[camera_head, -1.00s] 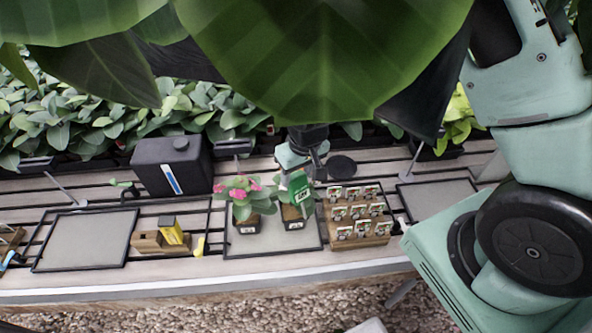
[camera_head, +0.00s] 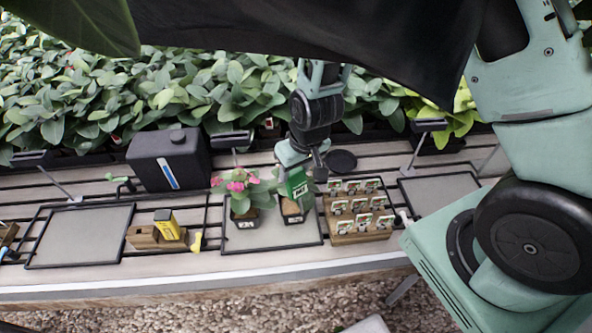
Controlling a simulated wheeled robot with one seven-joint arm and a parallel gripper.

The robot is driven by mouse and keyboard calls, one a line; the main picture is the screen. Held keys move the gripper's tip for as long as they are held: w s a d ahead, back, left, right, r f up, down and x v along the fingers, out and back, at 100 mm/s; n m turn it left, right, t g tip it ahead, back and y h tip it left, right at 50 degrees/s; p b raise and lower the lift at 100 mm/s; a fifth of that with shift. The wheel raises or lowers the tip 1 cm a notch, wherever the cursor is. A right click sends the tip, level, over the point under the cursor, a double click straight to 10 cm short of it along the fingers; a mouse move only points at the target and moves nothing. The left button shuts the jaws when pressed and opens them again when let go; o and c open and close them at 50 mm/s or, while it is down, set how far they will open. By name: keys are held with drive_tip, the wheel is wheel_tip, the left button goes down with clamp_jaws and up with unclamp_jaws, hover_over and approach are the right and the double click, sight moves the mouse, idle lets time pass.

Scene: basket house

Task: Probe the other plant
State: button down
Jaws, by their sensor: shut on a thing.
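Two small potted plants stand on the middle grey tray (camera_head: 265,239) of the slatted bench. The left plant (camera_head: 242,209) has pink flowers and a dark pot with a white label. The right plant (camera_head: 292,212) is green-leaved in a similar pot with a label. My gripper (camera_head: 297,168) is just above the right plant and shut on a green probe with a white display (camera_head: 298,184). The probe is in front of the right plant's leaves and reaches down toward its pot. Its lower end is hidden, so I cannot tell whether it is in the soil.
A wooden rack of several small labelled cards (camera_head: 358,212) stands right of the plants. A black canister (camera_head: 170,160) stands behind at left. A wooden block with a yellow item (camera_head: 166,231) is at left. Two flat grey trays, left (camera_head: 80,236) and right (camera_head: 440,192), are empty.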

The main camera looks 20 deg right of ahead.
sight(301, 178)
drive_tip(key=shift+f+t+y+b, duration=0.1)
drive_tip(key=shift+t+y+b, duration=0.3)
drive_tip(key=shift+t+b, duration=1.35)
drive_tip(key=shift+g+b, duration=0.55)
drive_tip(key=shift+b, duration=0.1)
drive_tip(key=shift+s+d, duration=0.1)
drive_tip(key=shift+s+d, duration=0.1)
drive_tip(key=shift+d+f+b, duration=0.1)
drive_tip(key=shift+f+b, duration=1.85)
